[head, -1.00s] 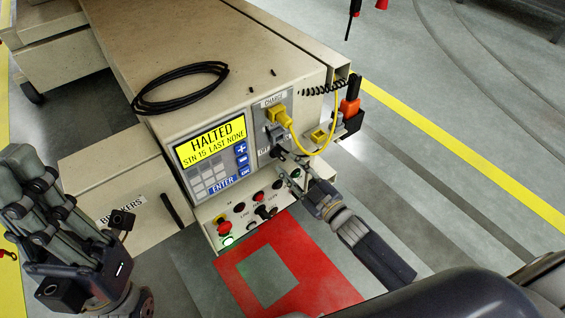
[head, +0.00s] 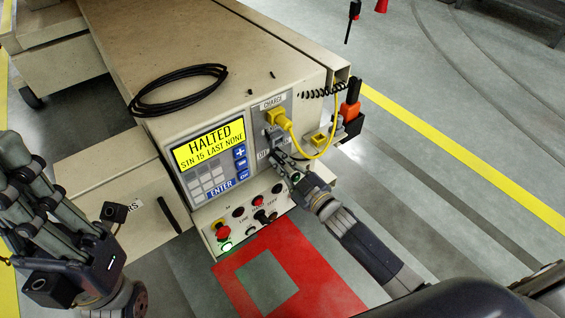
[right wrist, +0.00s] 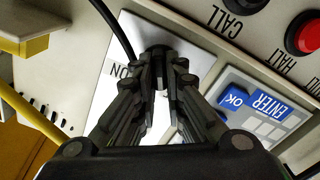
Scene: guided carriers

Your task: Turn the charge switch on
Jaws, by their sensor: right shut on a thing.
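The charge panel (head: 286,100) is the grey plate beside the screen, under a CHARGE label. The charge switch (head: 276,134) is a dark handle on it, below the yellow plug. My right gripper (head: 283,160) reaches the panel from below right. In the right wrist view my right gripper (right wrist: 158,75) is shut on the dark switch (right wrist: 157,52), whose base is partly hidden by the fingers. An ON label shows upside down beside it. My left gripper (head: 20,165) is raised at the left, away from the panel; its jaw opening is unclear.
The screen (head: 208,144) reads HALTED, STN 15 LAST NONE. A yellow plug (head: 278,118) with a yellow cable sits above the switch. Red, black and green controls (head: 223,231) line the lower ledge. A black cable coil (head: 178,88) lies on the carrier top.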

